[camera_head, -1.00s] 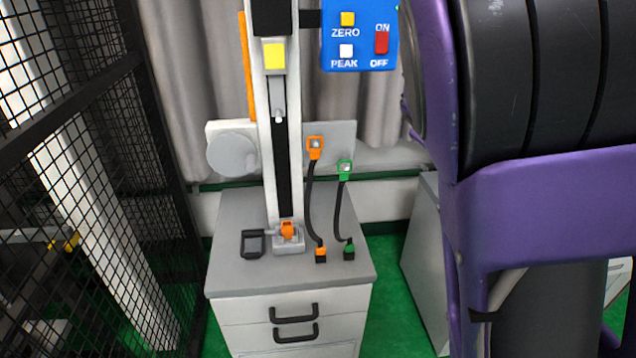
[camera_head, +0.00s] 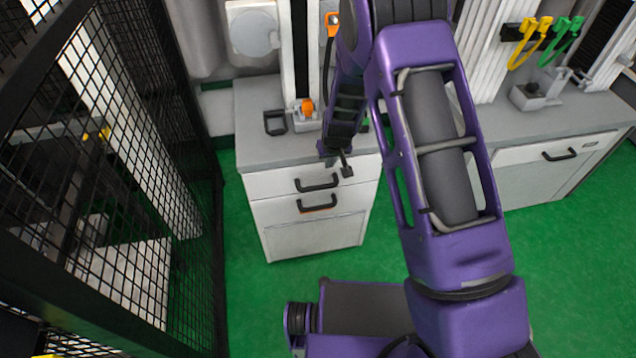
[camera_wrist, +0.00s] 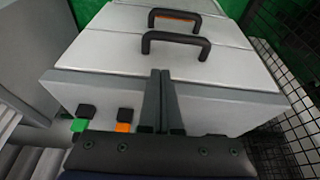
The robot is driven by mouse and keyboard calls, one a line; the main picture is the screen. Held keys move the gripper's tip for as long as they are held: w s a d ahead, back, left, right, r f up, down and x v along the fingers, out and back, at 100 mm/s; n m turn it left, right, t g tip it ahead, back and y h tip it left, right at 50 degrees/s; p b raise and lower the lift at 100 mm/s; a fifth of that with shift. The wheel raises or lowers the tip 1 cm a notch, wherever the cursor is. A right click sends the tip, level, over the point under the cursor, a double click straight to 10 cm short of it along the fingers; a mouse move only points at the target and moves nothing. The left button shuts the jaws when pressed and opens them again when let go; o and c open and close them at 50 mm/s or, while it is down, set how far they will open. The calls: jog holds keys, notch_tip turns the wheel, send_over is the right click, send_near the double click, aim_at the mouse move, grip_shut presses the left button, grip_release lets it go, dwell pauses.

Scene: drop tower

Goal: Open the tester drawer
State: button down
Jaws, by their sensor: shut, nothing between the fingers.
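The grey tester cabinet (camera_head: 310,235) has two drawer fronts with black bar handles, one above the other. The upper handle (camera_head: 317,182) and lower handle (camera_head: 317,203) both show in the head view, and both drawers look closed. In the wrist view the upper handle (camera_wrist: 175,42) is nearer, and the lower handle (camera_wrist: 175,18) shows orange on it. My gripper (camera_head: 346,168) is at the cabinet's top front edge, right of the upper handle. In the wrist view my gripper (camera_wrist: 160,78) is shut and empty, its fingers pointing toward the upper handle without visibly touching it.
Green (camera_wrist: 80,118) and orange (camera_wrist: 123,120) cable plugs lie near my fingers. A black mesh fence (camera_head: 120,180) is left.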

send_near(325, 178)
jog(key=x, duration=0.2)
jog(key=s+x, duration=0.1)
jog(key=x, duration=0.2)
jog(key=shift+a+f+b, duration=0.2)
jog(key=shift+f+b, duration=0.2)
jog(key=shift+s, duration=0.15)
